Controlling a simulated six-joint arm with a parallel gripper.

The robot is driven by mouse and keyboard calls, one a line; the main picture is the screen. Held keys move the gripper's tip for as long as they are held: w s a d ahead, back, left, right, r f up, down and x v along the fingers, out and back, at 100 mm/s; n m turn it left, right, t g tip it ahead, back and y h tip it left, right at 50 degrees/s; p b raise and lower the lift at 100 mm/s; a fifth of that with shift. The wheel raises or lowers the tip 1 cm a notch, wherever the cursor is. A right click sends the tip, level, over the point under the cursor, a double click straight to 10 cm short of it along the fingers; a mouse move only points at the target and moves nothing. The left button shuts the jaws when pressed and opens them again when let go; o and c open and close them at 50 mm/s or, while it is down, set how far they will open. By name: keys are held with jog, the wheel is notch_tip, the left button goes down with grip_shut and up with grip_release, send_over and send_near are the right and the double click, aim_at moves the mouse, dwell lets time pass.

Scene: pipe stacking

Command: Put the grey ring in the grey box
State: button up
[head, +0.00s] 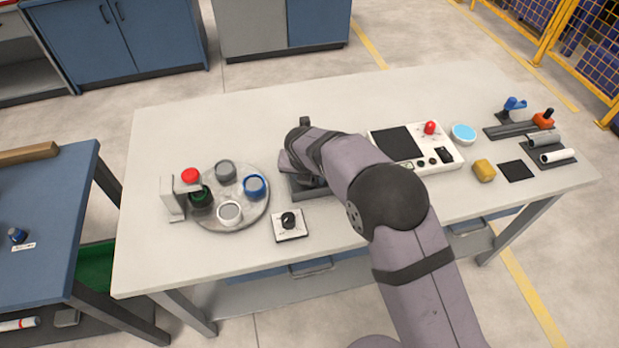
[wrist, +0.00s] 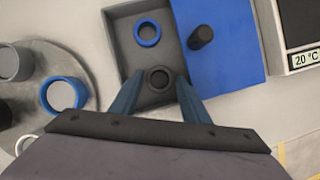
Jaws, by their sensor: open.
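A dark grey ring (wrist: 160,69) is at the box's near part, between my fingertips. Whether it rests on the floor cannot be told. A blue ring (wrist: 147,33) lies farther back in the box. My gripper (wrist: 157,79) is open over the box, one finger on each side of the grey ring, with gaps visible. In the head view my arm hides the gripper and the rings.
A blue panel with a dark knob (wrist: 200,38) adjoins the box's right side. A round tray (head: 241,221) with several cups stands left. A small switch plate (head: 290,228) sits in front of the box. A white control panel (head: 440,155) stands right. The table's back left is clear.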

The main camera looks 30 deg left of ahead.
jog(key=b+v, duration=0.1)
jog(key=v, duration=1)
jog(key=shift+s+b, duration=0.2)
jog(key=shift+b, duration=0.1)
jog(key=shift+r, duration=0.15)
jog(key=w+d+m+g+h, duration=0.2)
jog(key=d+m, duration=1.7)
jog(key=d, duration=0.8)
jog(key=s+d+f+m+g, duration=0.1)
jog(key=s+d+f+m, duration=0.1)
jog(key=s+d+m, duration=0.5)
jog(key=s+d+f+m+g, duration=0.1)
jog(key=s+d+m, duration=0.7)
jog(key=m, duration=0.6)
jog(key=shift+s+d+f, duration=0.2)
jog(key=shift+d+f, duration=0.15)
jog(key=shift+d, duration=0.8)
jog(key=shift+r+p, duration=0.7)
jog(key=shift+p, duration=0.05)
